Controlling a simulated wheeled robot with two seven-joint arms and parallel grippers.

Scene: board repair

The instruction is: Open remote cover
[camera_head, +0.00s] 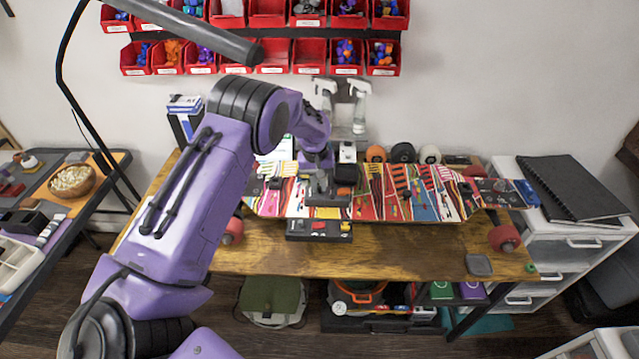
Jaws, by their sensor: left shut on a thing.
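A white and black device (347,154) stands upright just behind the gripper. My right gripper is not in view.
A black tray (318,238) with small coloured parts lies in front of the deck. Spray bottles (358,106) stand behind. The table's front strip is mostly clear.

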